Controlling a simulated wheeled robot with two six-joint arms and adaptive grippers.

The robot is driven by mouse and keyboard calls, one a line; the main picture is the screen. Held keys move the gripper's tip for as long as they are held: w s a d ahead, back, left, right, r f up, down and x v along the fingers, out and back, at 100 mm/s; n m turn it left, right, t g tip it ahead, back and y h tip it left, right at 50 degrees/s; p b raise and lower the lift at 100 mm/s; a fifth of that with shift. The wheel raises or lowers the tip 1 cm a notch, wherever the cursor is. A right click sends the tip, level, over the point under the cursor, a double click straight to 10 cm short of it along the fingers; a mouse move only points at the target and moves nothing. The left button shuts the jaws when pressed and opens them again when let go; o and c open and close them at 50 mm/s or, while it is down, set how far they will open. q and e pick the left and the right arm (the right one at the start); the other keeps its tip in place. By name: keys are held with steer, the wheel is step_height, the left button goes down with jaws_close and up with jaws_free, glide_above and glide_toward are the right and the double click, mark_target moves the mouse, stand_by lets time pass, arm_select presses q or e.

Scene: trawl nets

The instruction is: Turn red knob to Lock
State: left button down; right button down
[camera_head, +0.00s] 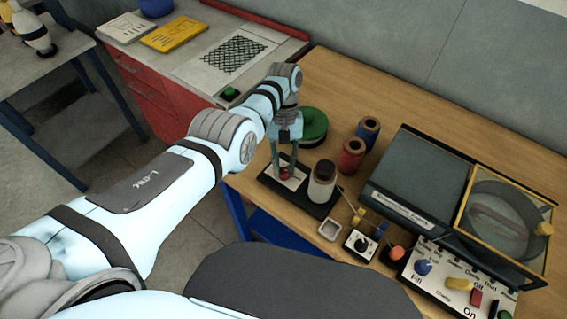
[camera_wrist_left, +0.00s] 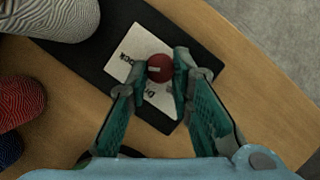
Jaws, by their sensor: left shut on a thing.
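The red knob (camera_wrist_left: 160,68) sits on a white label plate (camera_wrist_left: 140,57) on a black base (camera_wrist_left: 108,22). The plate carries dark lettering, partly hidden by the fingers and too small to read fully. A pale mark shows on the knob's face. My left gripper (camera_wrist_left: 162,72) has its two fingers around the knob, one on each side, shut on it. In the head view my left gripper (camera_head: 285,168) reaches down to the knob (camera_head: 284,174) on the black base (camera_head: 322,209). My right gripper is in neither view.
A green spool (camera_head: 312,127), red spool (camera_head: 351,156) and dark spool (camera_head: 368,133) stand behind. A control panel (camera_head: 450,270) and grey-lidded box (camera_head: 420,172) are at right.

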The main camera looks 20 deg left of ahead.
arm_select(q)
steer(key=c, duration=1.4)
jaws_free()
